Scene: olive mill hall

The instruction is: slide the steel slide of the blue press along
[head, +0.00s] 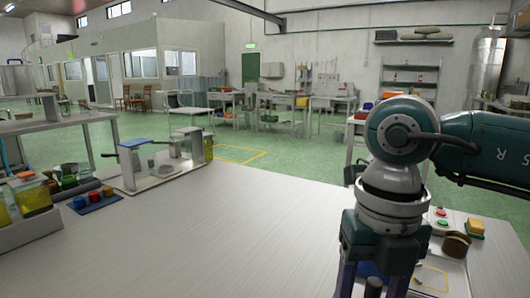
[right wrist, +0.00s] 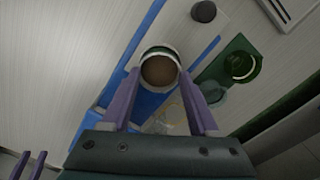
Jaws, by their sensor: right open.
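In the right wrist view, what looks like the blue press lies under my right gripper (right wrist: 161,88). Its blue body (right wrist: 116,88) runs diagonally along a pale, flat strip, possibly the steel slide (right wrist: 188,32). A dark round knob (right wrist: 203,11) stands near the strip's upper end. A steel-rimmed round part, brown inside (right wrist: 160,70), shows between my purple fingertips. The fingers are apart; I cannot tell whether they touch it. In the head view, my right gripper (head: 372,280) points down at the bottom edge. Two small purple prongs (right wrist: 28,166), likely my left gripper, show in the wrist view's lower left corner.
A green part with a ring (right wrist: 240,65) lies right of the press. A blue-topped device (head: 135,143) stands far left. The table's middle (head: 230,240) is clear.

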